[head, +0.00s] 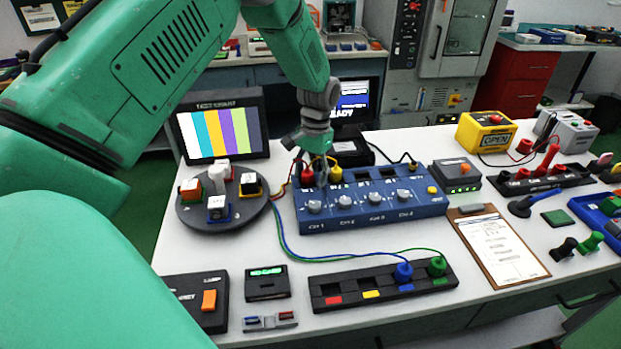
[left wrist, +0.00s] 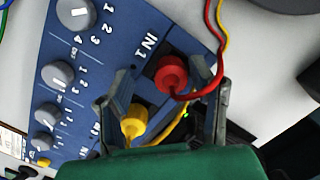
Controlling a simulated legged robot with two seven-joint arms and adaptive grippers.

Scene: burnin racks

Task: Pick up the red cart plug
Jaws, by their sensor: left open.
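A red plug (head: 307,174) with a red cable stands in the socket marked IN 1 at the back left of the blue box (head: 425,210). A yellow plug (head: 335,173) stands in the socket beside it. My left gripper (head: 321,172) is over this corner of the box, pointing down. In the left wrist view its open fingers (left wrist: 167,100) show on either side of the red plug (left wrist: 172,74) and the yellow plug (left wrist: 133,121). The red plug is nearer the right finger, the yellow one nearer the left. I cannot tell whether a finger touches either. My right gripper is not in view.
A black strip (head: 345,272) in front holds blue and green plugs. A round dark stand (head: 203,215) with several blocks is left of the blue box. A clipboard (head: 500,246) and another black strip (head: 572,179) with red plugs are to the right.

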